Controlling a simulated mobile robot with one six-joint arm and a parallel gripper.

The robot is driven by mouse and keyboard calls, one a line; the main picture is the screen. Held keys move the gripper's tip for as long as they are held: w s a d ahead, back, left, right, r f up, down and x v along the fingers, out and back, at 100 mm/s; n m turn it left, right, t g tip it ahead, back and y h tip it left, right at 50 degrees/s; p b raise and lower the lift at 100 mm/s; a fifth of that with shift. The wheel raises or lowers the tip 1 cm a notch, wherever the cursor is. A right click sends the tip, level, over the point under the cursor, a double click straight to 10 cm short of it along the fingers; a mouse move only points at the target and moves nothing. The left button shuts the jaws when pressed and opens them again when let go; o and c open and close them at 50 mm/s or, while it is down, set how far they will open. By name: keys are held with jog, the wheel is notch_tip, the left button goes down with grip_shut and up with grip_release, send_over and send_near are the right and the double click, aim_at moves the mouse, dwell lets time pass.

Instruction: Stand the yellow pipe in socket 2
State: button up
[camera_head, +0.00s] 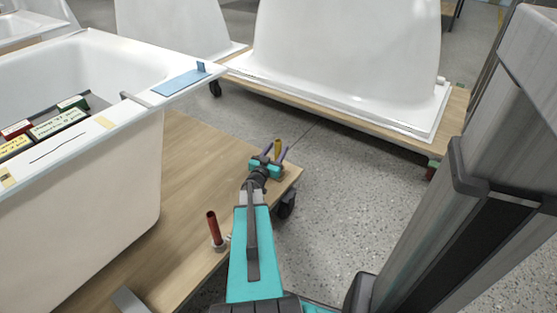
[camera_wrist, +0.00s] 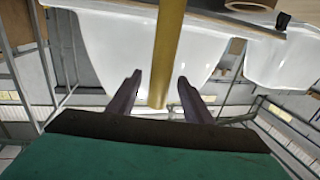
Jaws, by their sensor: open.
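The yellow pipe (camera_head: 277,147) shows at the far right corner of the wooden board, between the fingers of my gripper (camera_head: 275,152). In the wrist view the yellow pipe (camera_wrist: 168,50) runs from the top edge down between the two dark fingers of my gripper (camera_wrist: 160,78). The fingers are open, with a gap visible on each side of the pipe. What the pipe stands in is hidden behind my gripper. I cannot tell which socket is socket 2, as no socket number is readable.
A dark red pipe (camera_head: 213,230) stands in a metal socket near the board's edge (camera_head: 182,160). A white bathtub (camera_head: 110,180) with a blue plate (camera_head: 180,82) and several labelled boxes (camera_head: 55,122) stands left. Another tub shell (camera_head: 345,50) is behind. Grey floor (camera_head: 345,195) is clear.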

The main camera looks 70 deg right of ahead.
jog(key=shift+d, duration=0.1)
jog(key=shift+s+d+f+b, duration=0.1)
jog(key=shift+d+b, duration=1.05)
jog(key=shift+d, duration=1.35)
grip_shut()
